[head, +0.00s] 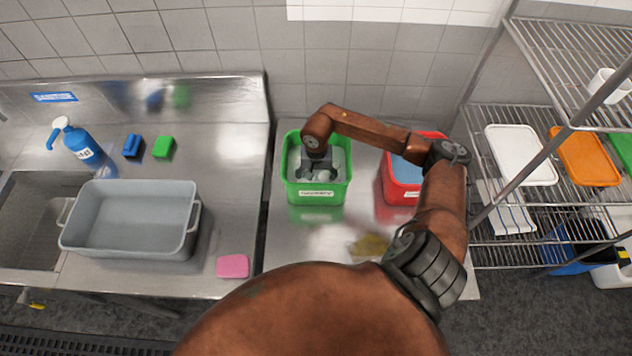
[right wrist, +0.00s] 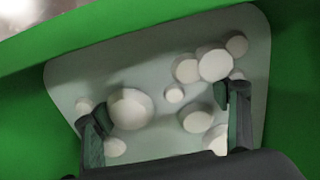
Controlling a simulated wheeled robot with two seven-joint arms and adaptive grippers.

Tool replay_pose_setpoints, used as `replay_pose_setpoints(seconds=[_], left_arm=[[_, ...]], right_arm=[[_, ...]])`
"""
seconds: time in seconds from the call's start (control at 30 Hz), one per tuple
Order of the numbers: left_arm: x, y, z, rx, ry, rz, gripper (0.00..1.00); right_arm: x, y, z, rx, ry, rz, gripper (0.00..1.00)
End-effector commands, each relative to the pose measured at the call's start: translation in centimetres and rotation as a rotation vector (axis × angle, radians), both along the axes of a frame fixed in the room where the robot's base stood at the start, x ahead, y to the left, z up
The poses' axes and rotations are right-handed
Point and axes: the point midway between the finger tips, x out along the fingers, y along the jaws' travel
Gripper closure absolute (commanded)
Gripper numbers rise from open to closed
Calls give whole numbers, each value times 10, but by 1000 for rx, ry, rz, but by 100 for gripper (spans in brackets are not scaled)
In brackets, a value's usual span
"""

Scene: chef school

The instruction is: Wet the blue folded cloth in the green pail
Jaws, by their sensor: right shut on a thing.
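The green pail (head: 318,194) stands on the steel counter in the head view, holding greyish water with white suds. My right gripper (head: 318,165) reaches down inside it from above. In the right wrist view its two fingers (right wrist: 167,122) are well apart and their tips go into the sudsy water (right wrist: 165,75). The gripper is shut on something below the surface. The blue folded cloth does not show plainly in either view; what is held is hidden by the water and the fingers. My left gripper is out of view.
A red pail (head: 402,190) with blue liquid stands right of the green pail, under my right arm. A grey tub (head: 130,248), spray bottle (head: 84,147), blue block (head: 132,145), green block (head: 163,147) and pink pad (head: 233,266) are left. A wire rack (head: 480,240) stands right.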

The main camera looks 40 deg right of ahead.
Motion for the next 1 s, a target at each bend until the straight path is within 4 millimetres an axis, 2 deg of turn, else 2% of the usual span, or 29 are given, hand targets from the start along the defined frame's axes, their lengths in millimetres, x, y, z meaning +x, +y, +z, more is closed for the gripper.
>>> replay_pose_setpoints(seconds=[1.0], left_arm=[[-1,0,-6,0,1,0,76]], right_arm=[[0,0,-2,-1,1,0,51]])
